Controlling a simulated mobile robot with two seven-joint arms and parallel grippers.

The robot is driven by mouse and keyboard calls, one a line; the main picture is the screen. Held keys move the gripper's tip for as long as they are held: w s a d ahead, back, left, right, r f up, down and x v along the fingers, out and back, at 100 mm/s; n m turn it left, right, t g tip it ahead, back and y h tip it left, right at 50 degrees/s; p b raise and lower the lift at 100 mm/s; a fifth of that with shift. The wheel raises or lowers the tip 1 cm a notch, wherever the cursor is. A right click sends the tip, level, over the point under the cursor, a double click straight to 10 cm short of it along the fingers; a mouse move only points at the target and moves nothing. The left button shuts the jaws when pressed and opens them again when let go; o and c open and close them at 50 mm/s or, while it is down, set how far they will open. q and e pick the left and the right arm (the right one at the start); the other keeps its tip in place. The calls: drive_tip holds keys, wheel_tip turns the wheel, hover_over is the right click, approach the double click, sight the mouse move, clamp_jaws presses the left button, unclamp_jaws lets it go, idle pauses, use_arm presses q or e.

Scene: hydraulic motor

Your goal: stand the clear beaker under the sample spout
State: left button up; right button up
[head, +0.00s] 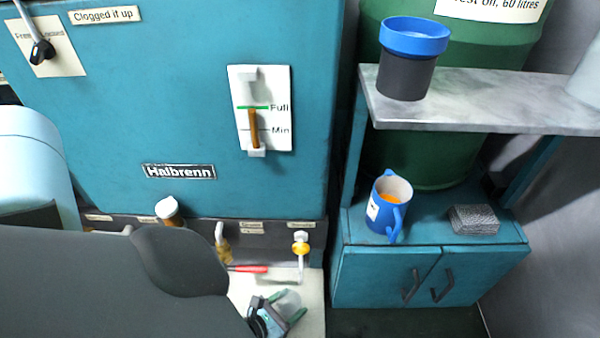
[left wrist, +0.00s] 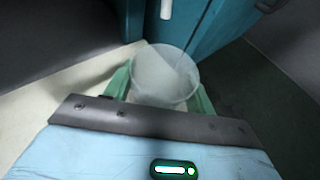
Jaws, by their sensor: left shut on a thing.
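The clear beaker (head: 290,299) is between the green fingers of my left gripper (head: 288,306), which is shut on it, low in front of the teal machine. The left wrist view shows the beaker (left wrist: 163,75) from above, looking empty, with a green finger on each side. A tap with a yellow valve and a pale downward pipe (head: 300,246) sits under the right label on the machine's lower edge, above and slightly behind the beaker; the label is too blurred to read. In the left wrist view a white pipe end (left wrist: 166,9) shows beyond the beaker. My right gripper is out of view.
A pale ledge (head: 312,318) lies below the taps, with a red-handled tool (head: 247,269) on it. Another tap (head: 220,238) is to the left. At right, a shelf cabinet (head: 350,262) holds a blue jug (head: 387,205); a blue-rimmed dark container (head: 407,75) stands above.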

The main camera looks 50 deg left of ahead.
sight(297, 299)
use_arm(q)
drive_tip(key=shift+w, duration=0.4)
drive_tip(key=x, duration=0.3)
drive_tip(key=shift+w+r+b, duration=0.2)
drive_tip(key=shift+w+b, duration=0.05)
drive_tip(key=shift+b, duration=0.05)
drive_tip(key=shift+f+b, duration=0.3)
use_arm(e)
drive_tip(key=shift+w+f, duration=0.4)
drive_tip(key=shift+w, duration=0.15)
use_arm(q)
drive_tip(key=shift+f, duration=0.15)
drive_tip(key=o, duration=0.5)
drive_tip(key=shift+f+b, duration=0.1)
drive_tip(key=shift+b, duration=0.2)
drive_tip(key=o, duration=0.5)
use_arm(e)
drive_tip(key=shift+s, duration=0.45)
